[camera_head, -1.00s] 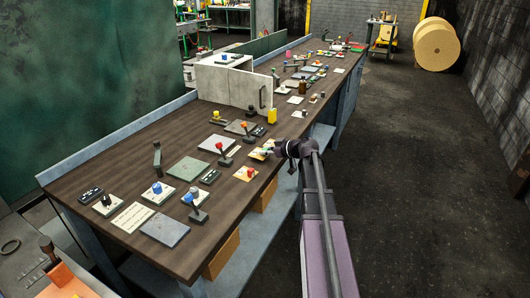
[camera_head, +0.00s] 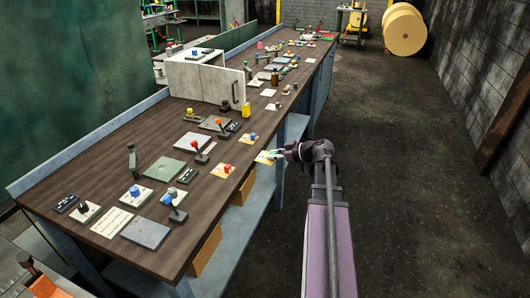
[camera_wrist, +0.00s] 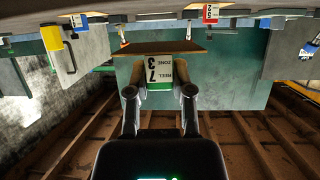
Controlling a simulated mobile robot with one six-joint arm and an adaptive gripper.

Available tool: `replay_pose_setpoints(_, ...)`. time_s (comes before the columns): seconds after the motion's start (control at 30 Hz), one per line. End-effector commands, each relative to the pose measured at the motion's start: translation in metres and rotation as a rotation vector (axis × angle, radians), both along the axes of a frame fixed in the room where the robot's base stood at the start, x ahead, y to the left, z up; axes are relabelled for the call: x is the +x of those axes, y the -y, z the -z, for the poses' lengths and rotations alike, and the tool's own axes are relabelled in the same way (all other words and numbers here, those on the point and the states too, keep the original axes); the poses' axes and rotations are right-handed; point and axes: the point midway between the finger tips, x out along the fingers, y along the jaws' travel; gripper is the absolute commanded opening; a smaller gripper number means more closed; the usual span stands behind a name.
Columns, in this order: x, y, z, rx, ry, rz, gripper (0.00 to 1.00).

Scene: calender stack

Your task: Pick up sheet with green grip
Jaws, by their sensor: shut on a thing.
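My gripper (camera_wrist: 159,91) is shut on the green grip. In the head view the sheet (camera_head: 264,157) shows small and pale at the bench's right edge, and my gripper (camera_head: 279,153) reaches it from the right. I cannot tell whether the sheet touches the bench top.
The long dark bench (camera_head: 110,180) holds many controls. A card with a blue knob (camera_head: 253,137) and one with a red knob (camera_head: 226,169) lie near the sheet. A yellow item (camera_head: 246,111) stands behind. The floor (camera_head: 390,170) to the right is clear.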

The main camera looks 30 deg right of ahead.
Motion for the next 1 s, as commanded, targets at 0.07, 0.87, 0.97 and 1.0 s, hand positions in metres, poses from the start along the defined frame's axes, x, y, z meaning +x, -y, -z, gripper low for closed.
replay_pose_setpoints(0.07,-0.0038,0.0012,-0.0006,0.000,0.000,0.000,0.00)
replay_pose_setpoints(0.87,-0.0056,0.0019,-0.0024,0.000,0.000,-0.001,0.00)
replay_pose_setpoints(0.97,-0.0056,0.0019,-0.0067,0.000,0.000,-0.001,0.00)
replay_pose_setpoints(1.0,-0.0057,0.0020,-0.0092,0.000,0.000,-0.001,0.00)
